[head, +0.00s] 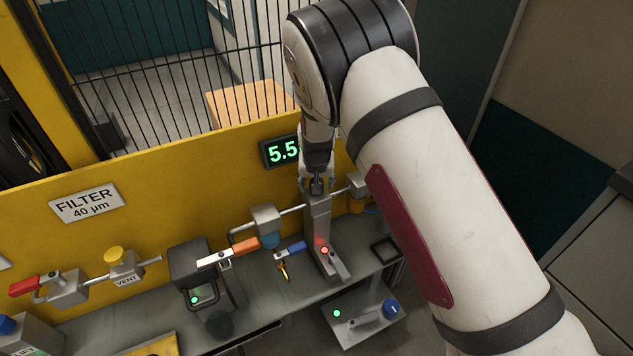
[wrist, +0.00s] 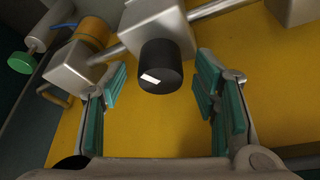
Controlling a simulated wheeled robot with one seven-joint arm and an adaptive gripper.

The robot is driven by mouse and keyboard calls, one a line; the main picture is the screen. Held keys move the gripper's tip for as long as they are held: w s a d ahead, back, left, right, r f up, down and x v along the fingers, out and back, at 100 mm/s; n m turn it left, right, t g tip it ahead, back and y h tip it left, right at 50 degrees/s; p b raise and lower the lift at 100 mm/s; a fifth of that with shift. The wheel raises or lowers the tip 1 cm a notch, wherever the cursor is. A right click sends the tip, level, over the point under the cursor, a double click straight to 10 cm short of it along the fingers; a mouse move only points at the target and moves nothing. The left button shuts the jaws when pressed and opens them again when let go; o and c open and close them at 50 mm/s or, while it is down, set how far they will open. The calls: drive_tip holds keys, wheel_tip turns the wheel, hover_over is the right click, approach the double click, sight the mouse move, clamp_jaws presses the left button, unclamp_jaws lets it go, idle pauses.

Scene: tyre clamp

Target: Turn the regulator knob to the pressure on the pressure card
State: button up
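The regulator knob (wrist: 160,72) is a black cylinder with a white mark, on a grey metal body on a pipe in the wrist view. My gripper (wrist: 158,98) is open, with a teal-padded finger to either side of the knob and visible gaps between. In the head view my gripper (head: 317,180) is in front of the yellow panel, just below the display, and the knob is hidden there. The display (head: 281,151) shows green digits "5.5", its right edge hidden by my arm. I cannot make out a pressure card in either view.
A pipe with valves runs along the yellow panel (head: 160,185), including a red-handled valve (head: 70,288), a vent (head: 125,268) and an orange-handled lever (head: 232,252). A "FILTER 40 µm" plate (head: 87,203) is at left. Fixtures with green and red lights stand on the grey bench (head: 265,305).

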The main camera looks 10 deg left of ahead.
drive_tip(key=shift+r, duration=0.1)
drive_tip(key=v, duration=1.1)
drive_tip(key=shift+s+r, duration=0.25)
drive_tip(key=shift+r, duration=0.1)
